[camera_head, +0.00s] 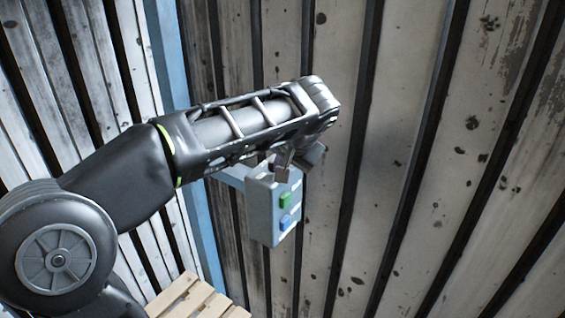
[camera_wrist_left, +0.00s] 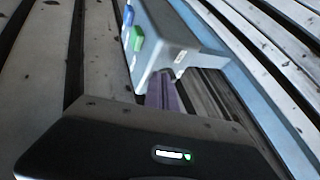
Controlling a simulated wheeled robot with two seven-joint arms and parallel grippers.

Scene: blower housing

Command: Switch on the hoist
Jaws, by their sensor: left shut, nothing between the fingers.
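A pale grey control box (camera_head: 262,206) hangs on a blue bracket in front of the plank wall. Its face carries a green button (camera_head: 285,199) and a blue button (camera_head: 286,222) below it. My left gripper (camera_head: 282,174) is shut and empty at the upper end of the box, above the green button; the fingers cover part of the box there. I cannot tell whether they touch it. In the left wrist view the box (camera_wrist_left: 172,42) is close ahead, with the green button (camera_wrist_left: 138,41) and blue button (camera_wrist_left: 128,15) on its left side. My right gripper is not in view.
A blue post (camera_head: 203,235) stands left of the box, and the bracket joins it. Weathered plank walls (camera_head: 420,150) close in behind and to the left. A wooden slatted pallet (camera_head: 195,300) lies low at the bottom. Space right of the box is free.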

